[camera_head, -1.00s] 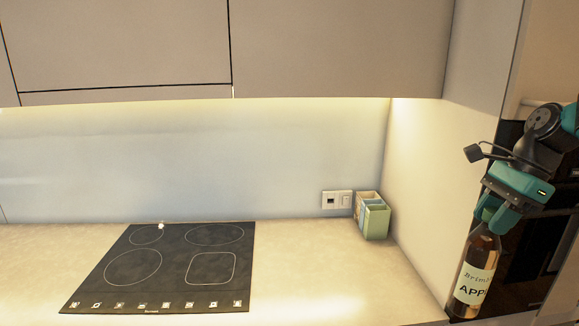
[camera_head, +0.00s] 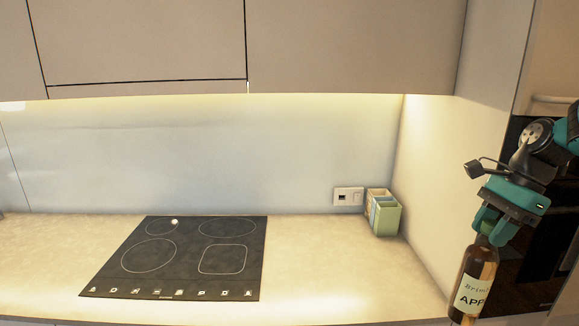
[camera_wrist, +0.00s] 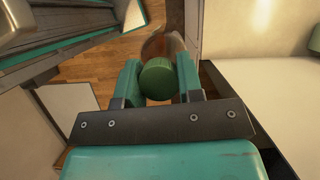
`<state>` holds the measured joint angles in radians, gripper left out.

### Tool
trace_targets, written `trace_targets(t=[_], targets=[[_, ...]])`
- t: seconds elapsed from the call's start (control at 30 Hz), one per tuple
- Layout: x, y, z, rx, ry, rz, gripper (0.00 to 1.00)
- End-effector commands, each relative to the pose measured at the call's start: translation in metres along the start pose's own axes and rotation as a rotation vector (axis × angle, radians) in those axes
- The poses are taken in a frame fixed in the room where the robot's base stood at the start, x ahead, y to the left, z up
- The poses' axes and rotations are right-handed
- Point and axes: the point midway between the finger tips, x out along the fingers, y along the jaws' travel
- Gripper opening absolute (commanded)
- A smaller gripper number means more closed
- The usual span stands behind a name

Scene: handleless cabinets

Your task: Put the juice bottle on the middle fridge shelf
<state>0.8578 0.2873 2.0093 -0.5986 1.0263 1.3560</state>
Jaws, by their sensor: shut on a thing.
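The juice bottle (camera_head: 474,283) is brown with a pale label, and hangs nearly upright at the lower right of the head view. Its base is close to the bottom edge of that view. My gripper (camera_head: 487,232) is above it, shut on its neck. In the wrist view the green cap (camera_wrist: 158,79) sits between the two teal fingers of my gripper (camera_wrist: 160,82). The bottle's body is mostly hidden below the cap there. No fridge or fridge shelf shows in either view.
A counter (camera_head: 330,262) with a black cooktop (camera_head: 185,257) fills the lower left. A small divided box (camera_head: 384,213) stands at the counter's back right corner. A side panel (camera_head: 440,190) closes the counter's right end, near the bottle. Wall cabinets (camera_head: 350,45) hang above.

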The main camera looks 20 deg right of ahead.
Motion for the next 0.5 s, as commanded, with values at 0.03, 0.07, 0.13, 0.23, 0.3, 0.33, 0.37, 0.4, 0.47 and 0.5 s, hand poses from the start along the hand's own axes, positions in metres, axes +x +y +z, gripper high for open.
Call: trace_targets(t=[0.03, 0.07, 0.13, 0.23, 0.3, 0.33, 0.37, 0.4, 0.47, 0.5], targets=[[0.01, -0.004, 0.0, -0.03, -0.001, 0.013, 0.0], [0.016, -0.007, 0.0, -0.048, -0.001, 0.022, 0.0], [0.031, -0.013, 0.001, -0.1, -0.002, 0.044, 0.0], [0.054, -0.022, 0.003, -0.181, -0.001, 0.077, 0.0], [0.072, -0.028, 0.005, -0.245, -0.002, 0.104, 0.0], [0.08, -0.03, 0.005, -0.272, -0.002, 0.116, 0.0], [0.088, -0.033, 0.007, -0.301, -0.001, 0.128, 0.0], [0.1, -0.036, 0.008, -0.342, -0.002, 0.145, 0.0], [0.12, -0.041, 0.01, -0.409, -0.003, 0.174, 0.0], [0.134, -0.044, 0.012, -0.458, -0.003, 0.195, 0.0]])
